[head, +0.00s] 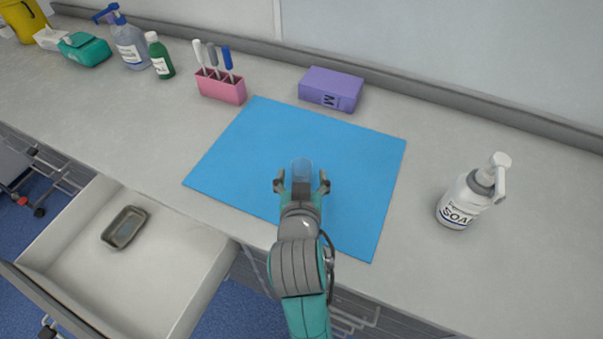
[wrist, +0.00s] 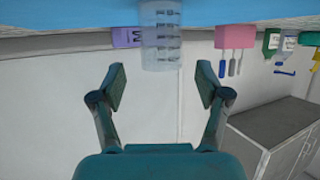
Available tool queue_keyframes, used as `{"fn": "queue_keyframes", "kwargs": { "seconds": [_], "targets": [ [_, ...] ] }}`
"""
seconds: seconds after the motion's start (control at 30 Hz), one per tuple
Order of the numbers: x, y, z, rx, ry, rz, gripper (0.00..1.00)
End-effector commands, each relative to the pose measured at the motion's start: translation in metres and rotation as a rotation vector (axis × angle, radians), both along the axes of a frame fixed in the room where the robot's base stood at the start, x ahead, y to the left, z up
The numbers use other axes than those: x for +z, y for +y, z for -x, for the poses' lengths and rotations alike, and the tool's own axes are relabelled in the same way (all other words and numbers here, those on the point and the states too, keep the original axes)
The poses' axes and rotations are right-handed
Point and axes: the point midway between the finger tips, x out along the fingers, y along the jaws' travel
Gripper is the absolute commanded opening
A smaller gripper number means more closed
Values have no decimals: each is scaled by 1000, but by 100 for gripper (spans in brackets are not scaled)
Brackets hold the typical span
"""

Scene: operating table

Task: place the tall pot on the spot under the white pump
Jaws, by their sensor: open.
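The tall pot looks like a clear beaker with graduation marks (wrist: 161,38). It stands upright on the blue mat (head: 240,150), and in the head view (head: 302,168) it shows just beyond my gripper. My gripper (head: 302,184) is open over the mat, its fingers spread to either side of the beaker's line. In the wrist view, which is upside down, the beaker is just ahead of the fingertips (wrist: 162,82), with nothing held. The white pump (head: 496,172) tops a white soap bottle (head: 462,205) on the counter, right of the mat. The counter below its nozzle is bare.
Several bottles stand at the back left. An open drawer (head: 165,285) at front left holds a small metal tray (head: 125,227). Counter between mat and soap bottle is clear.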

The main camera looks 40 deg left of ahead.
Motion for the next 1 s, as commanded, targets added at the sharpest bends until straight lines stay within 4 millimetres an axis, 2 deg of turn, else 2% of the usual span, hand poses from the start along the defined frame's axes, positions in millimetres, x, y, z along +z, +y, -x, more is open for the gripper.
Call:
{"fn": "queue_keyframes", "kwargs": {
  "seconds": [0.3, 0.6, 0.87, 0.93, 0.97, 1.0],
  "targets": [
    [-14, 24, -29, 0, 1, 1, 75],
    [-16, 26, -32, 0, 0, 0, 75],
    [-16, 26, -32, 0, 0, 0, 10],
    [-16, 26, -32, 0, 0, 0, 10],
    [-16, 26, -32, 0, 0, 0, 4],
    [-16, 26, -32, 0, 0, 0, 4]
  ]
}}
